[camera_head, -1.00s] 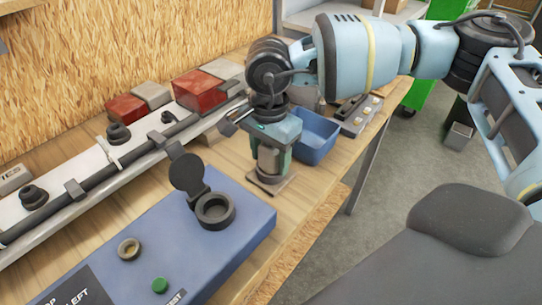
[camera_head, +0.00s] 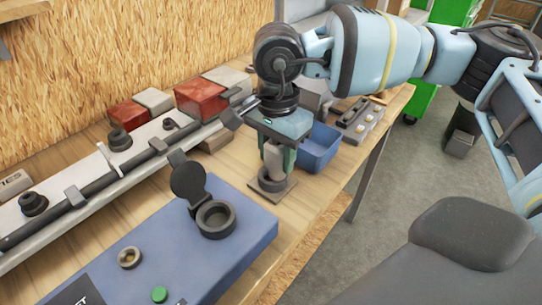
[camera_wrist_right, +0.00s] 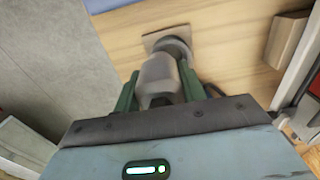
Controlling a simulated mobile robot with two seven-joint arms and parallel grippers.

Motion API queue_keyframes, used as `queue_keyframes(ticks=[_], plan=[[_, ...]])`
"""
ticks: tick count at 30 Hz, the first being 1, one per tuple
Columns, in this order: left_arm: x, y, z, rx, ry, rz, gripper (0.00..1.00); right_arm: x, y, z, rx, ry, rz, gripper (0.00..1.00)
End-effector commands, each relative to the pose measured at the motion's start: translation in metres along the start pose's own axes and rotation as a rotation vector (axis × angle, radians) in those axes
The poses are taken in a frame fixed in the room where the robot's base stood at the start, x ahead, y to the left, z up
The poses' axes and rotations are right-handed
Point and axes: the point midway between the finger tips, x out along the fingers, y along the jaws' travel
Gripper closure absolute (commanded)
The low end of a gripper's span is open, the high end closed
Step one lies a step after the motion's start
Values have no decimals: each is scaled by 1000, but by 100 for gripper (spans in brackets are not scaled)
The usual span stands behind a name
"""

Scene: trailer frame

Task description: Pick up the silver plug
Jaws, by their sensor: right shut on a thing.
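The silver plug (camera_head: 272,156) is upright between the green fingers of my right gripper (camera_head: 276,160), which is shut on it. Below it is a dark round holder (camera_head: 271,181) on a small square plate (camera_head: 285,190) on the workbench. In the right wrist view the plug (camera_wrist_right: 160,74) is between the fingers (camera_wrist_right: 157,92), with its far end at the holder (camera_wrist_right: 174,47). I cannot tell whether its lower end is still inside the holder. My left gripper is not in view.
A blue box with an open-lidded socket (camera_head: 215,217) stands at the front left. A blue bin (camera_head: 322,147) is close behind the gripper. A pale rail with a dark cable (camera_head: 100,178) runs along the left. Red blocks (camera_head: 200,98) lie behind it.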

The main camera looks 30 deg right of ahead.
Motion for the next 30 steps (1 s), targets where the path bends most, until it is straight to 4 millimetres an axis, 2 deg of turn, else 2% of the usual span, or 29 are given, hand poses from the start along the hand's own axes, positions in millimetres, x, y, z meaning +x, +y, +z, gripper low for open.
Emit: queue_keyframes(ticks=[18,24,30], plan=[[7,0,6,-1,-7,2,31,-9,114,26,-1,1,-2,68],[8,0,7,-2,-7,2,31,-12,134,31,1,0,-3,68],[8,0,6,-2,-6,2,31,-12,140,32,1,1,-2,68]])
